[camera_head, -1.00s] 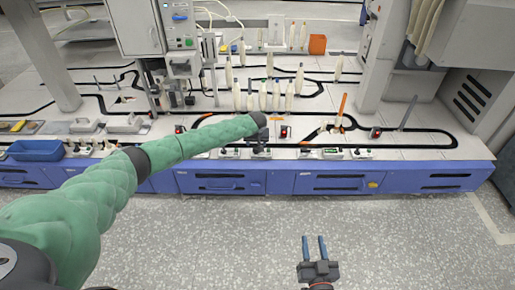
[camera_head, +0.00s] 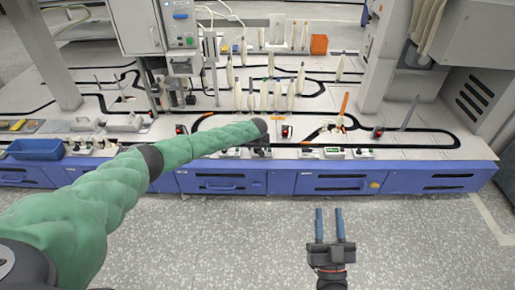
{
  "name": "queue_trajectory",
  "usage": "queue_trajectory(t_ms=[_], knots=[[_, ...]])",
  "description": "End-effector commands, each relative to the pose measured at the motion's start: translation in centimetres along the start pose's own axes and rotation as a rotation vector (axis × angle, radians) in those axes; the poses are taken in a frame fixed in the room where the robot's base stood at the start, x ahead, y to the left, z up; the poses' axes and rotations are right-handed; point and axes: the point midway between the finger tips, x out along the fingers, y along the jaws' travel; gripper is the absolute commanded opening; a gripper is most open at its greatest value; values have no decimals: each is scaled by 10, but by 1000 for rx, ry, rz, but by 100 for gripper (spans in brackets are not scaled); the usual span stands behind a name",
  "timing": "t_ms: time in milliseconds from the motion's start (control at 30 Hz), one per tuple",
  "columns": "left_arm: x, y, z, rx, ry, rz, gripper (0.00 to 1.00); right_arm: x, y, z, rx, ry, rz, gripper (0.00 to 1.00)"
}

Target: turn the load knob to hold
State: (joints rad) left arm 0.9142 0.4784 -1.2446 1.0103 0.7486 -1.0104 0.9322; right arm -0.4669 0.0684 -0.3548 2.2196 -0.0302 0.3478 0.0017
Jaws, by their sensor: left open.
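Small control boxes stand in a row along the table's front edge, among them a pale one (camera_head: 230,152) and one with a green display (camera_head: 334,153). The load knob cannot be told apart at this size. My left gripper (camera_head: 262,146) is dark and open, at the end of the green arm, over a control box in this row. The gripper and arm hide most of that box and any knob on it. Whether the fingers touch anything cannot be told. My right gripper (camera_head: 329,211) is open and empty, its two blue fingers apart, over the floor before the table.
The white table (camera_head: 420,143) carries a black track, several pale bobbins (camera_head: 277,95) and an orange stick (camera_head: 343,103). A blue bin (camera_head: 36,149) stands at the front left. A grey cabinet (camera_head: 180,25) and pillars rise behind. The floor (camera_head: 230,240) in front is clear.

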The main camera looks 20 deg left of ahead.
Motion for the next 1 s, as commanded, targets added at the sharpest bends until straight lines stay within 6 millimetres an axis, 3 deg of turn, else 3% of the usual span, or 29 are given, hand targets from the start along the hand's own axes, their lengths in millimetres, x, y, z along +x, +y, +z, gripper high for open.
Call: queue_trajectory(t_ms=[367,600,900,933,1000], knots=[[1,0,0,0,0,1,58,2,0,-5,-1,17,-1,36],[2,0,0,0,0,1,14,2,0,-5,-2,18,-1,36],[1,0,0,4,-1,3,14,2,0,1,2,-12,1,36],[1,0,0,6,-1,4,14,0,0,5,4,-26,2,36],[1,0,1,11,-1,6,14,-13,0,32,11,-106,7,36]])
